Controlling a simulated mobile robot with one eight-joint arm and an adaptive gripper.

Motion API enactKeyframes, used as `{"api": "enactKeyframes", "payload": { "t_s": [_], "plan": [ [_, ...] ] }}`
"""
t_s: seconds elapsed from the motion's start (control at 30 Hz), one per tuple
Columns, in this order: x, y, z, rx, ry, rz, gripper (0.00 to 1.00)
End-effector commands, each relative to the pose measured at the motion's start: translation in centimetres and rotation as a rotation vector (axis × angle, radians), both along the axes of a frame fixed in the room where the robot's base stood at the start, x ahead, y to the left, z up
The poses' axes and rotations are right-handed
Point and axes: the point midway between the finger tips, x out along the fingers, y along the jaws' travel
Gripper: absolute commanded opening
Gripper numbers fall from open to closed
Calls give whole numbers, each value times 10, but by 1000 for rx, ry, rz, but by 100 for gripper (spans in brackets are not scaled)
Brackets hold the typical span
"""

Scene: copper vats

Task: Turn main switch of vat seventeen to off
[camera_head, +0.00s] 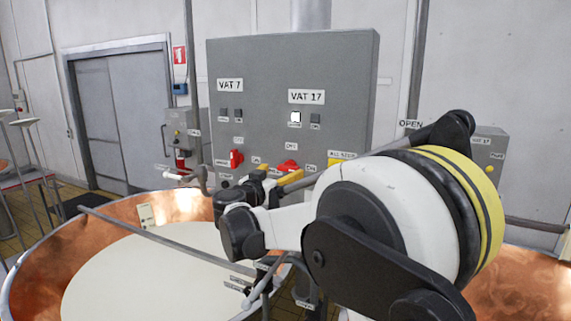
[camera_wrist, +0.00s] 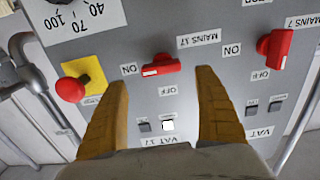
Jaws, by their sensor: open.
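The grey control panel (camera_head: 225,60) stands beyond the vat. The vat 17 main switch (camera_head: 288,165) is a red handle below the VAT 17 label (camera_head: 306,97). In the upside-down wrist view this switch (camera_wrist: 162,65) lies nearly sideways, its white-marked end toward the ON label (camera_wrist: 129,69); the OFF label (camera_wrist: 167,90) is beside it. My gripper (camera_wrist: 162,77) is open, its yellow fingers spread either side of the switch's line, with no contact visible. In the head view my gripper (camera_head: 281,174) is at the panel, partly hidden by my arm.
The vat 7 main switch (camera_wrist: 277,50) is a red upright handle to the right in the wrist view. A red emergency button (camera_wrist: 70,89) on a yellow plate is left of the fingers. A white button (camera_wrist: 168,125) is lit. A copper vat (camera_head: 50,260) stands below.

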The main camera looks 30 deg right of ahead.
Motion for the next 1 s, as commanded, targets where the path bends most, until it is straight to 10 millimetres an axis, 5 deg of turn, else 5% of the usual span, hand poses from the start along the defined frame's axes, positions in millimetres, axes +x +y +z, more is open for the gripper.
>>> {"api": "enactKeyframes", "payload": {
  "t_s": [0.3, 0.63, 0.67, 0.83, 1.0],
  "plan": [
    [28, -37, 1, 0, 1, 0, 81],
    [31, -40, 0, 0, 1, 1, 81],
    [31, -40, 0, 0, 1, 1, 79],
    [31, -40, 0, 0, 1, 1, 28],
    [31, -40, 0, -1, 3, 0, 28]
  ]
}}
